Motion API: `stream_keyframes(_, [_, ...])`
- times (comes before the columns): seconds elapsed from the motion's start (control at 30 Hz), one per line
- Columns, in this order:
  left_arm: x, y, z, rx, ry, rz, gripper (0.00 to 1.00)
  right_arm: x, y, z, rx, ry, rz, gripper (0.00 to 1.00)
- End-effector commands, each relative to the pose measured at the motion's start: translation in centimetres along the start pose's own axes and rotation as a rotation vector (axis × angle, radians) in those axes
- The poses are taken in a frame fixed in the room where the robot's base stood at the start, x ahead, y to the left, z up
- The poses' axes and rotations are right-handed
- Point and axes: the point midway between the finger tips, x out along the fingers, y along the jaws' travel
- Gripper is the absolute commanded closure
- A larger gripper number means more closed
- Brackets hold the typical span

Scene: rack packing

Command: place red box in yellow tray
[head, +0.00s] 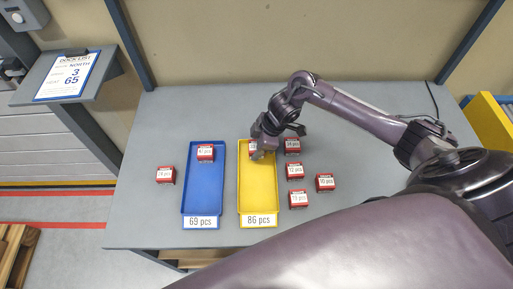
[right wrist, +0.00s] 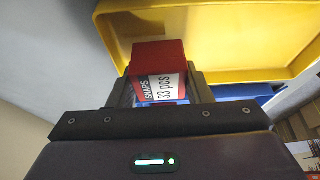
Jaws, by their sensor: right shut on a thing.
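My right gripper (head: 262,146) is shut on a red box (head: 253,147), over the far end of the yellow tray (head: 258,190). In the right wrist view the held red box (right wrist: 158,60) sits between the fingers, with a white label reading "SNAPS 33 pcs". The yellow tray (right wrist: 220,45) shows behind it there. The gripper partly hides the box in the head view, and I cannot tell whether the box touches the tray. The near part of the tray is empty; its front label reads "86 pcs". My left gripper is not in view.
A blue tray (head: 203,190), labelled "69 pcs", stands left of the yellow one and holds a red box (head: 206,153). Another red box (head: 166,175) lies left of it. Several red boxes (head: 295,171) lie right of the yellow tray. A clipboard (head: 68,76) rests on a side shelf.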

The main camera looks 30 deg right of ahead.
Motion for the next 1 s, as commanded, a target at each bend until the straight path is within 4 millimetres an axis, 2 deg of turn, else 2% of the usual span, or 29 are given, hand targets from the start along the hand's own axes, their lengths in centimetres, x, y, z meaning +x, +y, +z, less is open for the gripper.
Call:
stream_keyframes(0.13, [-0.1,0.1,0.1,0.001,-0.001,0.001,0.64,1.4,0.0,0.6,0.0,0.0,0.0,0.79])
stream_keyframes(0.53, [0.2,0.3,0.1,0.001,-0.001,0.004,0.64,1.9,0.0,0.8,-0.001,0.0,0.001,0.79])
stream_keyframes(0.57, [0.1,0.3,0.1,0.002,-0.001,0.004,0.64,1.8,0.0,0.8,-0.001,0.0,0.001,0.51])
stream_keyframes(0.6, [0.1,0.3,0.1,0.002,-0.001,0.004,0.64,1.8,0.0,0.7,-0.001,0.0,0.0,0.46])
stream_keyframes(0.87, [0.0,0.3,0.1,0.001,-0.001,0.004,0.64,1.8,0.0,0.7,-0.001,0.0,0.0,0.46])
stream_keyframes(1.0, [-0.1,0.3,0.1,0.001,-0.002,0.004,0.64,0.9,0.1,0.6,-0.002,0.001,0.003,0.46])
